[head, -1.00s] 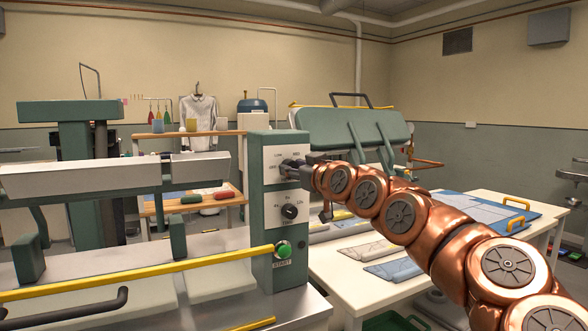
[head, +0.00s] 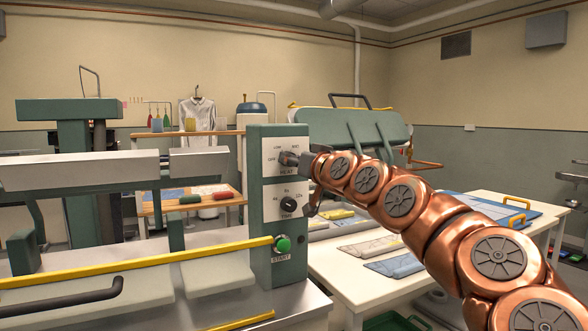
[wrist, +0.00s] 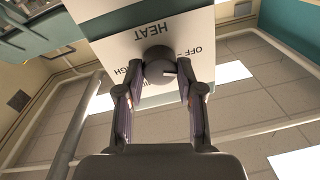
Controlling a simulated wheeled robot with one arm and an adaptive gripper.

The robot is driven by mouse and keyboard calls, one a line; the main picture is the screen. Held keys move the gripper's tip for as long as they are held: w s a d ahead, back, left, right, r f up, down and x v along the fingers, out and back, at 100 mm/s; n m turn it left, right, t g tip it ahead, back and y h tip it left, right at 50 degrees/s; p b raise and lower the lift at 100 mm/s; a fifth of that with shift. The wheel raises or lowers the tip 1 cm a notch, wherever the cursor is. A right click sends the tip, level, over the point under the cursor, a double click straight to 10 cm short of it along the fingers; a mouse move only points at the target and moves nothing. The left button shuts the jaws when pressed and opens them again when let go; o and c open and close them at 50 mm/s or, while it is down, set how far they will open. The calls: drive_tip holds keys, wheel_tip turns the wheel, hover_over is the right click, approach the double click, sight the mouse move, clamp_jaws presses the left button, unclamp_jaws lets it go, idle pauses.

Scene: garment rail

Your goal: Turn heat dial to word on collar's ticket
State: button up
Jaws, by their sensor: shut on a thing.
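The heat dial (head: 289,158) is a grey round knob high on the white panel of the green control box (head: 264,215). LOW, MED and OFF show around it in the head view. In the wrist view, my gripper (wrist: 160,80) has one finger on each side of the dial (wrist: 158,66) and is shut on it. A pale mark shows on the right part of the dial's face; I cannot tell which word it points at. A white collared shirt (head: 197,116) hangs at the back wall. No readable ticket shows on it.
The time dial (head: 289,204) sits just below, with the green START button (head: 283,244) under it. A yellow bar (head: 140,262) runs along the press front. A white table (head: 345,290) with folded cloths stands right, beneath my arm.

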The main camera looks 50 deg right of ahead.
drive_tip(key=shift+m+b, duration=0.55)
drive_tip(key=shift+m, duration=3.05)
drive_tip(key=o, duration=1.2)
drive_tip(key=shift+c, duration=0.2)
wheel_tip(320, 180, up, 10)
